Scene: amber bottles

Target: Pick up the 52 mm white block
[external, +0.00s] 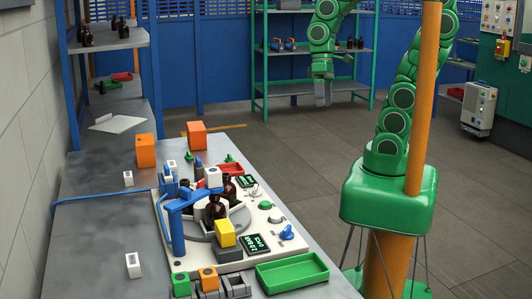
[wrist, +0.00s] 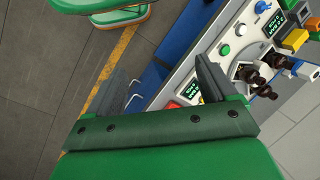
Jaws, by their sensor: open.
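Several white blocks with dark square marks on them stand on and around the workbench. One white block (external: 133,265) is at the front left, another white block (external: 128,178) is farther back on the left, a small one (external: 172,166) is behind the machine, and another (external: 214,177) sits among the bottles. I cannot tell which is 52 mm. My gripper (external: 322,92) hangs in the air, right of and well apart from the bench. In the wrist view my gripper (wrist: 158,85) has its fingers spread, with nothing between them.
A white machine panel (external: 262,232) holds amber bottles (external: 215,208), a blue arm-like fixture (external: 176,222) and buttons. Orange blocks (external: 145,150), a yellow block (external: 225,233) and a green tray (external: 292,272) crowd the bench (external: 90,225). Its left side is mostly clear. A green shelf (external: 262,62) stands behind.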

